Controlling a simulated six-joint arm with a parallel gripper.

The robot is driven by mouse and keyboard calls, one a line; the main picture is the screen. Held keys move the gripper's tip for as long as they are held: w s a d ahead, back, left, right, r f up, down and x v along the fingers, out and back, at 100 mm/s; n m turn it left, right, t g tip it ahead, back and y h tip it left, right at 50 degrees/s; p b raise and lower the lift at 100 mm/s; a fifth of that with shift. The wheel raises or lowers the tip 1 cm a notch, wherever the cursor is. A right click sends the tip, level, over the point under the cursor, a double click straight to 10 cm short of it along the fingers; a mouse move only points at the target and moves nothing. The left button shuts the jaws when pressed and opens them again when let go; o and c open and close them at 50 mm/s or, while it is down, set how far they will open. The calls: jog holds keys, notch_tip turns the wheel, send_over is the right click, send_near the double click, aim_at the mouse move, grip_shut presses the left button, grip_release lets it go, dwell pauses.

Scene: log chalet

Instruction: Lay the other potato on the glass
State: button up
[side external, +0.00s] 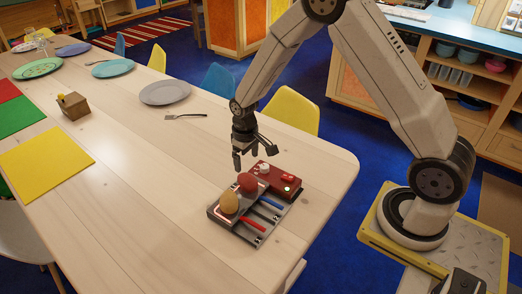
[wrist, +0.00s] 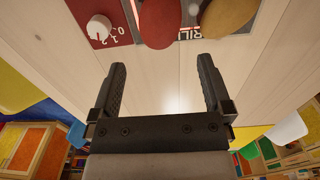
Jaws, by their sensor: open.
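A reddish-brown potato (side external: 247,181) and a tan potato (side external: 229,202) rest on a dark grey unit (side external: 213,212) on the table, the tan one nearer the camera. In the wrist view the reddish potato (wrist: 160,22) and tan potato (wrist: 225,14) are side by side at the top edge, both partly cut off. My gripper (side external: 253,160) is open and empty, above and just behind the reddish potato. In the wrist view bare table shows between its fingers (wrist: 162,64). Which surface is the glass, I cannot tell.
A red control box (side external: 280,180) with a white knob adjoins the unit. Red (side external: 254,224) and blue handles lie beside the potatoes. A fork (side external: 186,116), grey plate (side external: 165,93), small wooden box (side external: 73,106) and yellow mat (side external: 45,163) lie farther left. The table's middle is clear.

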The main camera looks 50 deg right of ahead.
notch_tip(320, 180, up, 3)
jog(key=shift+f, duration=0.1)
dwell(0.7)
jog(key=s+a+r+t, duration=0.1)
jog(key=s+r, duration=0.3)
jog(key=s, duration=0.4)
jog(key=s+a+r+t, duration=0.1)
jog(key=s+a+r, duration=0.1)
jog(key=s+r, duration=0.2)
jog(key=shift+s+r+t, duration=0.3)
jog(key=shift+s, duration=1.6)
jog(key=shift+a, duration=0.1)
